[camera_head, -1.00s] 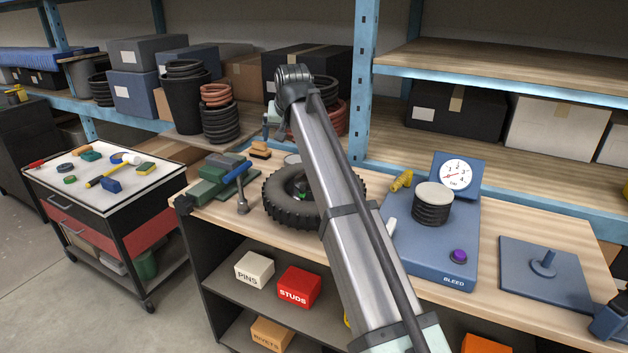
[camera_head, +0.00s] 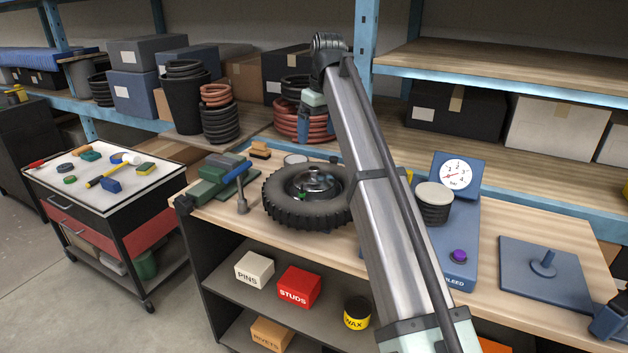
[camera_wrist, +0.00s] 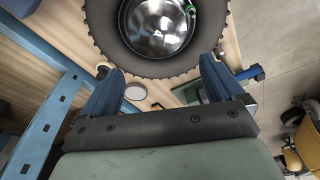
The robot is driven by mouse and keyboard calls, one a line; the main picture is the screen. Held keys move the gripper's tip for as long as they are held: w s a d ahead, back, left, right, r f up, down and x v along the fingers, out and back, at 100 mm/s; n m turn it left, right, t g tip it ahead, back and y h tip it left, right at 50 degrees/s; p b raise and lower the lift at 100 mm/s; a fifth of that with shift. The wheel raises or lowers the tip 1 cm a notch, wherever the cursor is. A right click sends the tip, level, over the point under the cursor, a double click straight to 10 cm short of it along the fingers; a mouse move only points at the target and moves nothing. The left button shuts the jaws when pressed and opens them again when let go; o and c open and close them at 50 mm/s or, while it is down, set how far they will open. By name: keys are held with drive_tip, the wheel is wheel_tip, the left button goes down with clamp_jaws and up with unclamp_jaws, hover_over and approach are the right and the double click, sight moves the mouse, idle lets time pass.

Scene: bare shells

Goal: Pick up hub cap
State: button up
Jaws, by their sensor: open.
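A shiny silver domed disc, which looks like the hub cap (camera_head: 315,181), sits in the middle of a black knobbly tyre (camera_head: 283,212) lying flat on the bench. In the wrist view the dome (camera_wrist: 157,24) is at the top, cut by the frame edge, ringed by the tyre (camera_wrist: 112,45). My gripper (camera_wrist: 160,72) is open and empty, its two blue fingers apart and below the dome in that picture. In the head view the blue fingers show behind the tyre, above the bench's far side, partly hidden by my arm. My arm also covers the tyre's right edge.
A pale round disc (camera_head: 295,159) lies behind the tyre. A green vice (camera_head: 215,182) stands left of it. The blue gauge unit (camera_head: 460,240) is at right. Coiled red hoses (camera_head: 290,125) sit on the shelf behind. A blue shelf post (camera_head: 363,60) stands near my arm.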

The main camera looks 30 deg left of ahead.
hover_over(314, 168)
drive_tip(key=f, duration=0.6)
drive_tip(key=shift+s+d+f, duration=0.35)
drive_tip(key=shift+d+f, duration=0.05)
drive_tip(key=shift+w+a+f, duration=0.15)
drive_tip(key=shift+f, duration=0.85)
drive_tip(key=shift+w+a+f, duration=0.15)
drive_tip(key=shift+f, duration=0.85)
drive_tip(key=shift+w+a+f, duration=0.15)
drive_tip(key=shift+f, duration=0.85)
drive_tip(key=c, duration=1.6)
drive_tip(key=shift+s+d+f, duration=0.1)
